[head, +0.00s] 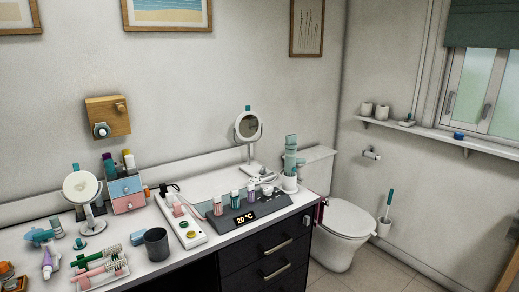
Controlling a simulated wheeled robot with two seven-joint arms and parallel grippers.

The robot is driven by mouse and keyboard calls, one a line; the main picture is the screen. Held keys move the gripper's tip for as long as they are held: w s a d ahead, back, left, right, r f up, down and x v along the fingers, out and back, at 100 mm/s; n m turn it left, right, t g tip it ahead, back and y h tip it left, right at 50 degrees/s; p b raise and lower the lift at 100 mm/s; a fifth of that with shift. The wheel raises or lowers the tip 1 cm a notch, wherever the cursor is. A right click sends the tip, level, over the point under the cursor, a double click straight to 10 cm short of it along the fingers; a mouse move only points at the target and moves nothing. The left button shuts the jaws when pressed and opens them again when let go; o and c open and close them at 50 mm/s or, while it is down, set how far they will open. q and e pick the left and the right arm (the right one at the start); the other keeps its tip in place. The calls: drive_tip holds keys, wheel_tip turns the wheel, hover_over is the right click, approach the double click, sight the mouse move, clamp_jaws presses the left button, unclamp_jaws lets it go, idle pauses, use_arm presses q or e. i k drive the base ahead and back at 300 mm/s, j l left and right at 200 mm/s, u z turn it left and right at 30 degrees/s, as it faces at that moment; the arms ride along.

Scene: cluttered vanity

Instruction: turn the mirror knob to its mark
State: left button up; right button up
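Two round mirrors on stands are on the vanity counter. The near mirror (81,187) is at the left, with a small teal piece (75,167) at its top. The far mirror (248,127) stands near the back wall, with a small teal piece (248,108) on top. A wooden wall panel (107,107) carries a round dark and light knob (101,130). I cannot tell which of these parts is the mirror knob, and no mark is readable at this size. Neither of my grippers is in view.
Bare counter shows behind the grey device.

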sight(89, 218)
drive_tip(key=u, duration=1.3)
